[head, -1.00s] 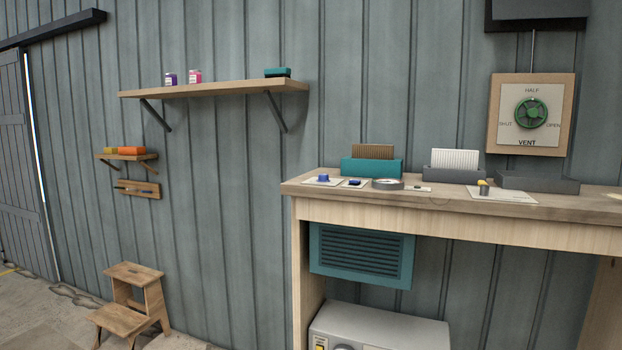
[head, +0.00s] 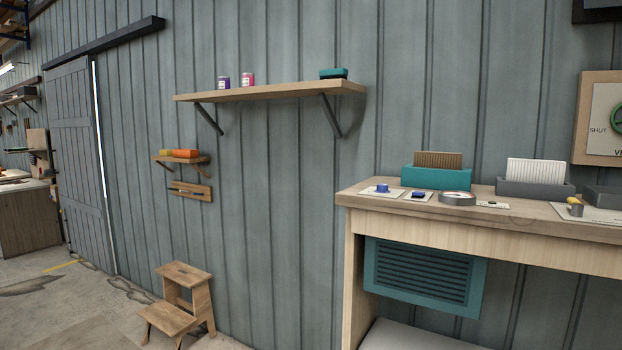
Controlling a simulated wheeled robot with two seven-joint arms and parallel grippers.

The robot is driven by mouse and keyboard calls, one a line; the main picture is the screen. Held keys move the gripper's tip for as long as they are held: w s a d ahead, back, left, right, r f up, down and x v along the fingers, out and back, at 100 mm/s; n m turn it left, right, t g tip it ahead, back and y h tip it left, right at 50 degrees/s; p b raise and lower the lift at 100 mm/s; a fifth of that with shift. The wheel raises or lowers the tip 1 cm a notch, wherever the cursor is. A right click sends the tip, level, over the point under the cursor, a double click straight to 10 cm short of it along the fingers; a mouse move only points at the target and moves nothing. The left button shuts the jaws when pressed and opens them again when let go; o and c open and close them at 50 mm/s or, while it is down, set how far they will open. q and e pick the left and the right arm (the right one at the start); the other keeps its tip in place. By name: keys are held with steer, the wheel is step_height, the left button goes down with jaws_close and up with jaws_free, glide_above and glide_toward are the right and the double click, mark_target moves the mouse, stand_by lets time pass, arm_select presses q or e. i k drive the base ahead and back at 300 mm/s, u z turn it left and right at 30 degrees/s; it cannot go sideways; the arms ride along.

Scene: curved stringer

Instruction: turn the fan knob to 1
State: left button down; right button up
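No knob in view can be read as the fan knob, and I see no "1" mark. A small blue knob-like piece (head: 382,188) stands on a white card on the workbench (head: 362,222). A grey piece with a yellow top (head: 575,207) stands on a pale plate at the bench's right. The green vent dial (head: 617,118) on its wall board is cut by the right edge; "SHUT" is readable beside it. The top of a pale cabinet (head: 405,338) shows under the bench, its front out of frame. Neither of my grippers is in view.
A wooden step stool (head: 180,305) stands on the floor left of the bench. A teal louvred vent (head: 425,277) is under the bench top. A long shelf (head: 270,91) and a small shelf (head: 180,159) hang on the wall. Open floor lies at the left, before a sliding door (head: 75,165).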

mark_target(381, 188)
steer(key=u, duration=0.3)
steer(key=i, duration=0.75)
steer(key=z, duration=0.8)
steer(key=i, duration=0.5)
steer(key=z, duration=0.55)
